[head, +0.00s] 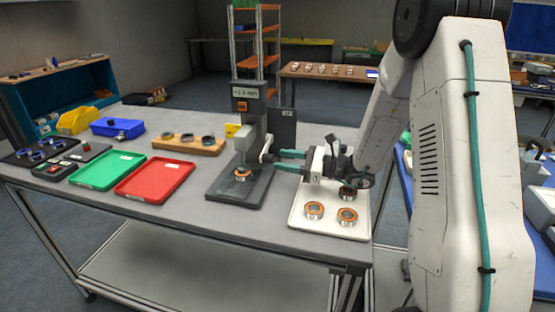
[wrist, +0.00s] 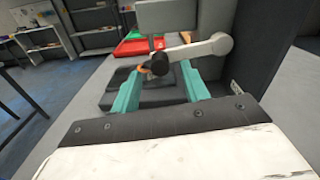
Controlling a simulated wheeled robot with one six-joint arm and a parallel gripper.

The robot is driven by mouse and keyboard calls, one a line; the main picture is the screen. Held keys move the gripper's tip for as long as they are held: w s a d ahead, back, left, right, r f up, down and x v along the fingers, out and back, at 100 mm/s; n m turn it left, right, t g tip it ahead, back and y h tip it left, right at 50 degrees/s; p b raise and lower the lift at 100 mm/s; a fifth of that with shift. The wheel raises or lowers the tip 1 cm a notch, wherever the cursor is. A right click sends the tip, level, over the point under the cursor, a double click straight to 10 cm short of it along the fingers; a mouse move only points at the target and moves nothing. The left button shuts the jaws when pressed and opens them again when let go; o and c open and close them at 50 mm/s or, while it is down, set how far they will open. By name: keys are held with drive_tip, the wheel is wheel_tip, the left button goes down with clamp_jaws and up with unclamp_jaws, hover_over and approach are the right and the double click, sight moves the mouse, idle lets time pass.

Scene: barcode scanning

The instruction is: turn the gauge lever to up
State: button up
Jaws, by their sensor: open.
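The gauge (head: 246,120) is a grey press-like stand with a small display, on a dark base. An orange-rimmed ring (head: 243,173) sits on its base under the spindle. The gauge lever (head: 266,148) is a light grey arm on the gauge's right side. In the wrist view the lever (wrist: 205,47) runs from a round pivot to a dark knob (wrist: 159,64). My gripper (head: 279,160) is open, its teal fingers pointing left at the lever. In the wrist view the knob appears between the fingertips of my gripper (wrist: 161,72); contact cannot be told.
A white tray (head: 325,230) with orange-rimmed rings lies under my gripper. Left of the gauge are a red tray (head: 155,178), a green tray (head: 107,170) and a wooden holder (head: 188,144) with rings. A dark panel (head: 283,128) stands behind the gauge.

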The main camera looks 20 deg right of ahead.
drive_tip(key=shift+x, duration=1.45)
clamp_jaws()
